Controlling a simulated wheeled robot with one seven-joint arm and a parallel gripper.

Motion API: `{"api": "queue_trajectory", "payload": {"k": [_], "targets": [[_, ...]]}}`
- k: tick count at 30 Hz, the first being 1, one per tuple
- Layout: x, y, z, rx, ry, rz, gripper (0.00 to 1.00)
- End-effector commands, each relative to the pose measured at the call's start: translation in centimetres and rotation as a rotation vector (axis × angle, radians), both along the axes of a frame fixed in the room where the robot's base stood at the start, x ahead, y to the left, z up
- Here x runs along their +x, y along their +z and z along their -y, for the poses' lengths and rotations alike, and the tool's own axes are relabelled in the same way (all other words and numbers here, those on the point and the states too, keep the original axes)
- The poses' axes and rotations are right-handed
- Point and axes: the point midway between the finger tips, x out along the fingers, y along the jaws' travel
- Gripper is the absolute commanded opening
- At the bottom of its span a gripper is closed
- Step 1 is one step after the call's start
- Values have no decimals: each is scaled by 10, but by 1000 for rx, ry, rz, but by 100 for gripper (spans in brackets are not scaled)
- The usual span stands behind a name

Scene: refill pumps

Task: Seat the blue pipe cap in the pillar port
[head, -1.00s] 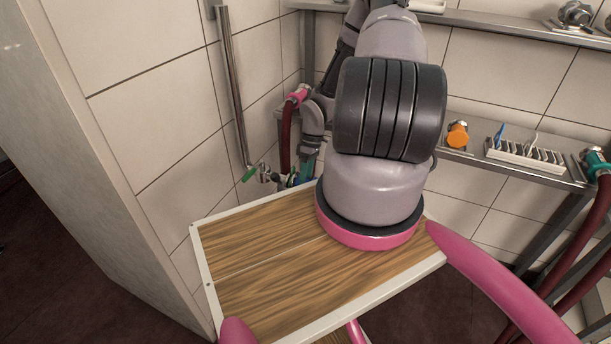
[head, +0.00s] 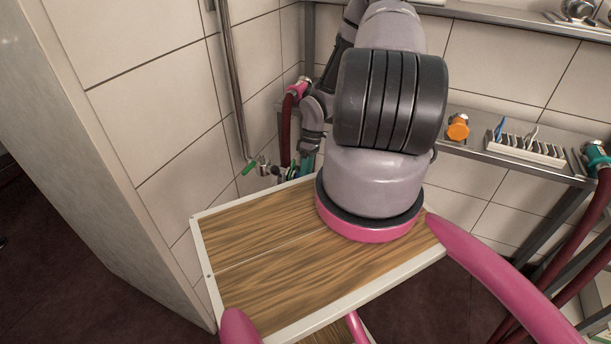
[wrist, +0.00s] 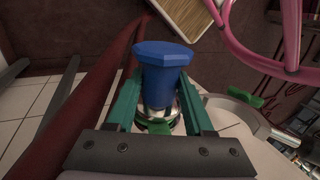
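The blue pipe cap (wrist: 163,62) sits between the two green fingers of my gripper (wrist: 161,88) in the wrist view. The fingers touch its narrow part on both sides, and its wide end faces away from my palm. A shiny metal part (wrist: 160,116) shows below the blue part, between the fingers. In the head view my gripper (head: 304,166) is low beside the wall corner, partly hidden by my own arm; the cap cannot be made out there. I cannot surely pick out the pillar port in either view.
A chrome fitting with a green lever (head: 249,168) is just left of my gripper. A red hose with a pink connector (head: 299,88) hangs close behind. The metal shelf (head: 478,150) at right holds an orange cap (head: 458,127) and a white rack (head: 528,150).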

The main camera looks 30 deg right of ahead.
Motion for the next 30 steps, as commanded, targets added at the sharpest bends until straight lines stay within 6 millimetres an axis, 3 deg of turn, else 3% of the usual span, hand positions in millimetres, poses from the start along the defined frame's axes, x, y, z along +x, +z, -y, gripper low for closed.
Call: {"api": "queue_trajectory", "payload": {"k": [1,2,14,30], "targets": [[0,0,0,0,0,0,73],[0,0,0,0,0,0,85],[2,5,2,0,0,1,85],[25,90,29,-2,0,3,85]]}}
